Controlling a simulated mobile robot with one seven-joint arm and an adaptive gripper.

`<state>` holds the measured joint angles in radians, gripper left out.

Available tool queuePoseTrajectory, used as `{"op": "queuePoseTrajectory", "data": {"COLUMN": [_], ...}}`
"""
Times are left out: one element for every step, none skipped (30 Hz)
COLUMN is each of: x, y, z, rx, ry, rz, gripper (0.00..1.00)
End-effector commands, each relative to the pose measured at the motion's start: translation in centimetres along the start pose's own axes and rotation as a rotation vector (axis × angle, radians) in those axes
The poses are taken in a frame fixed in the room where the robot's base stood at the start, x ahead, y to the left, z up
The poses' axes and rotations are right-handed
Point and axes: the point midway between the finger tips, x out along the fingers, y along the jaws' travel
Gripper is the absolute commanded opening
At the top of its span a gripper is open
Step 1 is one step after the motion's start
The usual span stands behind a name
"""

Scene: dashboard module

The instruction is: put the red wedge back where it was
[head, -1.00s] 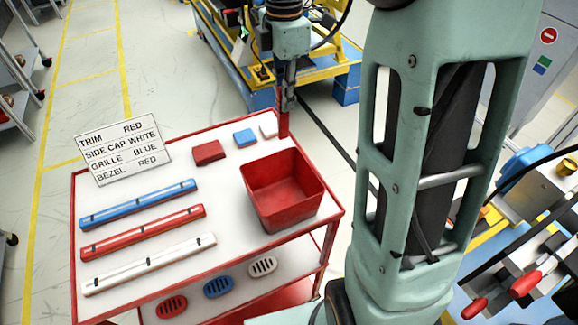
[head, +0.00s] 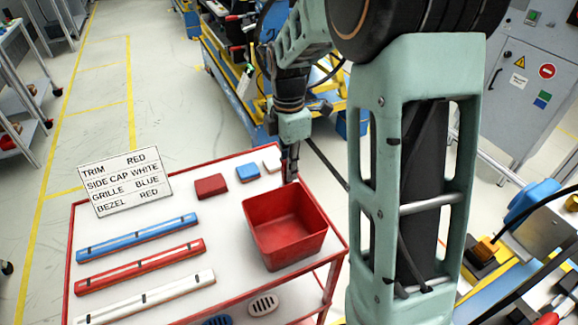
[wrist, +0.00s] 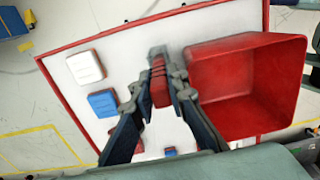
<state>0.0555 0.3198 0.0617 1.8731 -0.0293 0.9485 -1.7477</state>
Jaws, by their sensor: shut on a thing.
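My gripper (head: 291,178) points down at the back of the cart top, just behind the red bin. In the wrist view my gripper (wrist: 160,75) is shut on a red piece, the red wedge (wrist: 159,88), between the bin and the small blocks. In the head view the held piece is hidden or merges with the red bin. I cannot tell whether it touches the cart top.
The red bin (head: 286,238) stands on the cart (head: 170,215). Red (head: 211,186), blue (head: 247,172) and white (head: 272,164) blocks lie behind. Blue (head: 135,239), red (head: 140,266) and white (head: 147,297) bars lie in front, a sign (head: 126,181) at left.

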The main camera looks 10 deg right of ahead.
Motion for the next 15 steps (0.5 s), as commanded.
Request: {"op": "queuePoseTrajectory", "data": {"x": [-0.08, -0.08, -0.07, -0.03, 0.06, 0.21, 0.32, 0.19, 0.17, 0.17, 0.17, 0.17, 0.17, 0.16, 0.16], "y": [0.03, 0.03, 0.03, 0.03, 0.02, 0.02, 0.02, 0.03, 0.02, 0.02, 0.02, 0.02, 0.02, 0.02, 0.02], "z": [0.01, 0.02, 0.02, 0.02, 0.02, 0.03, 0.03, 0.04, 0.04, 0.04, 0.04, 0.03, 0.03, 0.03, 0.03], "rx": [0.0, 0.0, 0.0, 0.0, 0.0, 0.001, 0.001, 0.001, 0.001, 0.001, 0.001, 0.001, 0.001, 0.001, 0.001], "ry": [0.0, 0.0, 0.0, 0.0, 0.0, 0.0, 0.0, 0.0, 0.0, 0.0, 0.0, 0.0, 0.0, 0.0, 0.0], "rz": [0.001, 0.001, 0.001, 0.001, 0.001, 0.001, 0.001, 0.001, 0.001, 0.001, 0.001, 0.001, 0.001, 0.001, 0.001], "gripper": [0.0, 0.0, 0.0, 0.0, 0.0, 0.0, 0.0, 0.17, 0.21, 0.21, 0.21, 0.21, 0.21, 0.21, 0.21]}}
